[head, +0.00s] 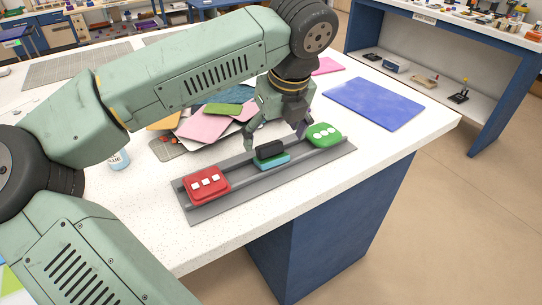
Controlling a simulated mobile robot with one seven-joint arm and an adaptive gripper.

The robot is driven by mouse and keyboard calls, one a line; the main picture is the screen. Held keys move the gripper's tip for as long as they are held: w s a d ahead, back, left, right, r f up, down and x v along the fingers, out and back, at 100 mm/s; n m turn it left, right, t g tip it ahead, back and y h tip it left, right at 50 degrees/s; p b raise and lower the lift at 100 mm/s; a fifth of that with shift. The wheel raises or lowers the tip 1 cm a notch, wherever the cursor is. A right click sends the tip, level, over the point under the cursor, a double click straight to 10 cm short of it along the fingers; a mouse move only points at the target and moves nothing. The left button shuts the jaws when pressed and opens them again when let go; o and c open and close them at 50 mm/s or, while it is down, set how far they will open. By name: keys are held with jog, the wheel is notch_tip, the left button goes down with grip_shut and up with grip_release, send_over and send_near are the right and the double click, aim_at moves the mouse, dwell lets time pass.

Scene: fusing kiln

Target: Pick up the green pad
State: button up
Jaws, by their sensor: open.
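The green pad (324,135) is a rounded block with white dots on top, at the right end of a grey tray with rails (238,188). My gripper (276,140) is open and points down over the middle of the tray, left of the green pad. Its fingers are apart, one to each side of a black block (270,149) on a teal base (271,162). I cannot tell whether they touch it. A red pad (207,183) with white squares sits at the tray's left end. The green pad shows beside my right finger, uncovered.
A blue mat (374,103) lies to the right on the white table (400,143). Coloured sheets (203,126) and a flat green piece (222,109) lie behind the tray. A small bottle (118,157) stands at left. The table's front edge runs close to the tray.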

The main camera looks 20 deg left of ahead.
aim_at(269, 144)
jog(key=x, duration=0.7)
jog(key=shift+w+d+b, duration=0.1)
jog(key=shift+w+b, duration=0.05)
jog(key=shift+b, duration=0.25)
jog(key=shift+c, duration=0.4)
jog(key=c, duration=1.2)
jog(key=shift+o, duration=0.2)
jog(key=shift+r, duration=0.1)
jog(key=shift+r+b, duration=0.35)
jog(key=shift+r, duration=0.15)
jog(key=shift+r+b, duration=0.55)
jog(key=shift+r, duration=0.45)
jog(key=s+d+b, duration=0.1)
jog(key=s, duration=0.4)
jog(key=s+d+r+b, duration=0.1)
jog(key=s+b, duration=0.1)
jog(key=s, duration=0.3)
jog(key=s+d+r+b, duration=0.1)
jog(key=s, duration=0.4)
jog(key=shift+s+b, duration=0.35)
jog(key=shift+s, duration=0.05)
